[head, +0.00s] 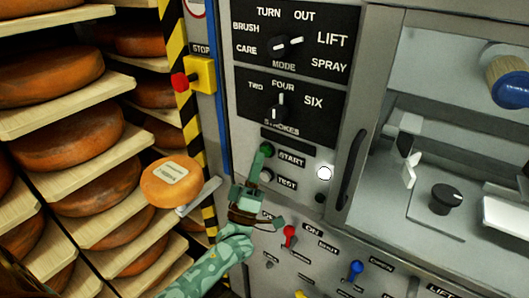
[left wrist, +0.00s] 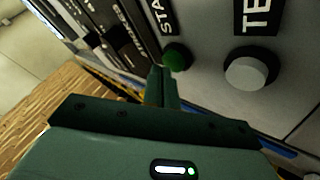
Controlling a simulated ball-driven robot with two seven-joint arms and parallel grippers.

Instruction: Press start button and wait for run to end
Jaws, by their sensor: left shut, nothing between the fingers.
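The green start button (head: 267,147) is on the grey control panel beside the START label. It also shows in the left wrist view (left wrist: 177,58). My left gripper (head: 259,160) is shut and empty, its fingers pointing at the panel. In the left wrist view its fingertips (left wrist: 159,74) are close beside the green button, slightly below and left of it. I cannot tell whether they touch it. The whitish test button (left wrist: 246,73) is to the right in that view. A round white lamp (head: 324,173) on the panel looks bright. My right gripper is not in view.
A red stop button (head: 180,82) sits on a yellow box at left. Mode knob (head: 284,46) and strokes knob (head: 278,109) are above. Red lever (head: 289,236) and blue lever (head: 355,269) are below. An orange cheese wheel (head: 171,181) and loaded shelves stand left.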

